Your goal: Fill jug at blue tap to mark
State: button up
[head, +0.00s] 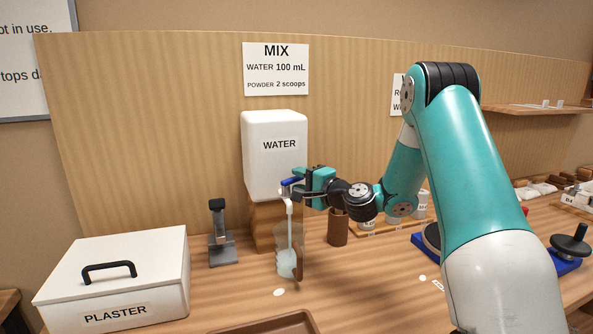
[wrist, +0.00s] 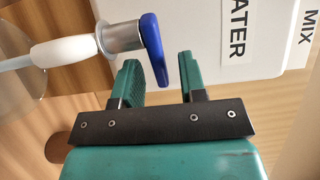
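The white water tank (head: 275,150) stands on a wooden block. Its blue tap lever (head: 291,182) is also large in the wrist view (wrist: 152,50), above a white spout (wrist: 65,51). A pale stream runs from the spout down into the clear jug (head: 287,255). Pale blue water shows low in the jug; its mark cannot be made out. The jug has a brown handle and stands upright under the spout; part of it shows in the wrist view (wrist: 22,88). My gripper (wrist: 160,72) is open at the lever, its fingers spread to either side of the lever's end, apparently not clamping it.
A sign (head: 276,69) reads water 100 mL, powder 2 scoops. A plaster box (head: 115,275) is at left, a grey stand (head: 221,235) beside the tank. A brown cup (head: 338,228) stands close right of the jug, under my arm. A brown tray (head: 270,325) lies in front.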

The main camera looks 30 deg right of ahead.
jog(key=shift+w+a, duration=0.2)
jog(key=shift+w, duration=0.6)
grip_shut()
jog(key=shift+s+r+m+h+p, duration=0.1)
jog(key=shift+s+m+h+p, duration=0.1)
jog(key=shift+m+h+p, duration=0.5)
jog(key=shift+s+r+m+h+p, duration=0.15)
jog(key=shift+m+h, duration=0.25)
jog(key=shift+h, duration=0.6)
jog(key=m+h+p, duration=0.1)
jog(key=h+p, duration=0.1)
jog(key=p, duration=0.1)
jog(key=s+m+h+p, duration=0.1)
jog(key=m+h+p, duration=0.1)
jog(key=p, duration=0.2)
jog(key=shift+h, duration=0.3)
jog(key=shift+f+h+p, duration=0.25)
jog(key=shift+h+p, duration=0.05)
jog(key=shift+p, duration=0.25)
